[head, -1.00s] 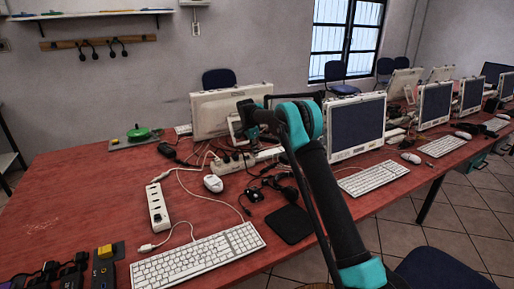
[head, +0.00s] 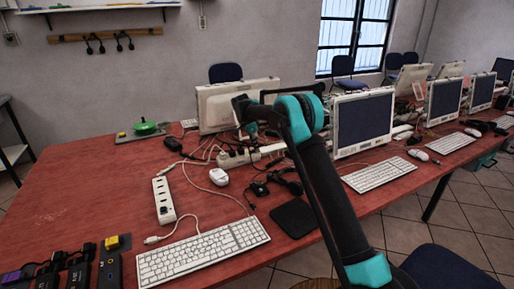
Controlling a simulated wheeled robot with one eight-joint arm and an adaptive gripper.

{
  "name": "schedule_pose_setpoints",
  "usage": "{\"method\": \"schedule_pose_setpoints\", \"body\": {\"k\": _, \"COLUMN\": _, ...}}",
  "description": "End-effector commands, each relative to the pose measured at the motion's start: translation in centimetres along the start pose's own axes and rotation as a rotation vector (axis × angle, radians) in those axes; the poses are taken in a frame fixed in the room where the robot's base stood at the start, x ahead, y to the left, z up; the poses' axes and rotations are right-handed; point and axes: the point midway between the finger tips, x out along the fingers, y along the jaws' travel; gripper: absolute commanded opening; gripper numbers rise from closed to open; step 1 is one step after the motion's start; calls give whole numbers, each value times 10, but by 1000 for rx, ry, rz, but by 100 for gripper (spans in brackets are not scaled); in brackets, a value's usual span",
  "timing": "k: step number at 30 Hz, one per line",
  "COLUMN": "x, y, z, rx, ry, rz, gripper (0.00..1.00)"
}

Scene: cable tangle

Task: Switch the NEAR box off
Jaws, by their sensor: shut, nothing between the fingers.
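No box carries a readable NEAR label, so I cannot tell for sure which one it is. A dark box with a yellow part on top (head: 112,260) stands at the table's front left corner. Beside it on the left are black boxes with plugs or cables (head: 79,272), cut off by the frame's bottom edge. A white multi-socket strip (head: 163,200) lies behind them, and another white strip (head: 238,158) lies further back among cables. My gripper (head: 246,126) is small and dark in the picture, over the back of the table, apart from the front boxes. It is shut and empty.
A white keyboard (head: 203,252), a white mouse (head: 219,177) and a black pad (head: 294,218) lie on the red table (head: 70,190). Loose cables tangle in the middle. A green round object (head: 144,128) sits at the back. Monitors (head: 363,121) line the right. The table's left is bare.

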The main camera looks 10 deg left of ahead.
Motion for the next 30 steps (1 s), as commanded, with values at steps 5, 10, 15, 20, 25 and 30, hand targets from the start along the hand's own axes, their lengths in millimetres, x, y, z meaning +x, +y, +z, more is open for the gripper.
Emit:
{"method": "schedule_pose_setpoints", "body": {"k": 5, "x": -1, "y": -1, "z": 4, "rx": -4, "ry": -5, "rz": -1, "gripper": 0}}
{"method": "schedule_pose_setpoints", "body": {"k": 10, "x": -7, "y": -1, "z": 3, "rx": -5, "ry": -6, "rz": -2, "gripper": 0}}
{"method": "schedule_pose_setpoints", "body": {"k": 15, "x": -15, "y": -1, "z": 1, "rx": -5, "ry": -5, "rz": -2, "gripper": 0}}
{"method": "schedule_pose_setpoints", "body": {"k": 20, "x": -16, "y": 0, "z": -2, "rx": -3, "ry": -4, "rz": -1, "gripper": 0}}
{"method": "schedule_pose_setpoints", "body": {"k": 25, "x": -16, "y": 0, "z": -2, "rx": -2, "ry": -3, "rz": -1, "gripper": 0}}
{"method": "schedule_pose_setpoints", "body": {"k": 30, "x": -14, "y": 2, "z": -12, "rx": 0, "ry": -3, "rz": -1, "gripper": 0}}
